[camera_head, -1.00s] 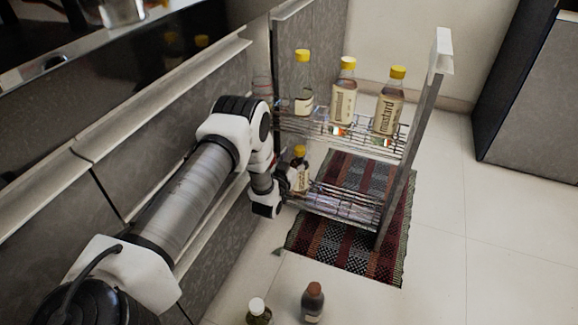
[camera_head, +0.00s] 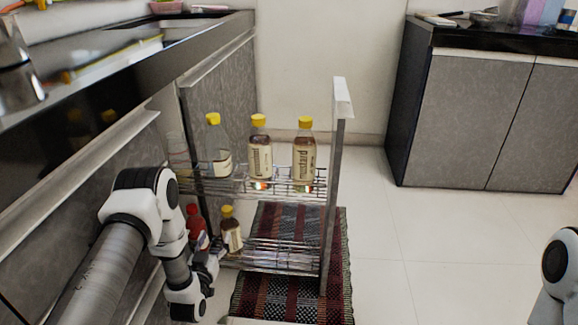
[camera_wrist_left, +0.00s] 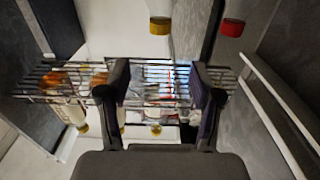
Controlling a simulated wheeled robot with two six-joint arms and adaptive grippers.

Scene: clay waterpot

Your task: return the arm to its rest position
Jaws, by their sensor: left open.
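My left arm comes in from the left in the head view. Its gripper (camera_head: 212,262) is low, beside the lower shelf of the pulled-out wire rack (camera_head: 285,262). In the left wrist view the gripper (camera_wrist_left: 162,85) has its two dark fingers apart with nothing held between them, and wire shelf bars show behind. A small yellow-capped bottle (camera_head: 231,232) and a red bottle (camera_head: 195,228) stand by the lower shelf, close to the gripper. In the head view, part of my right arm (camera_head: 562,275) shows at the right edge; its gripper is out of view.
Yellow-capped bottles stand on the upper shelf: a clear one (camera_head: 215,150) and two labelled mustard ones (camera_head: 260,152) (camera_head: 304,155). A patterned rug (camera_head: 300,215) lies beneath. The counter (camera_head: 150,65) is at left, grey cabinets (camera_head: 470,120) at right. Tiled floor (camera_head: 400,240) between is clear.

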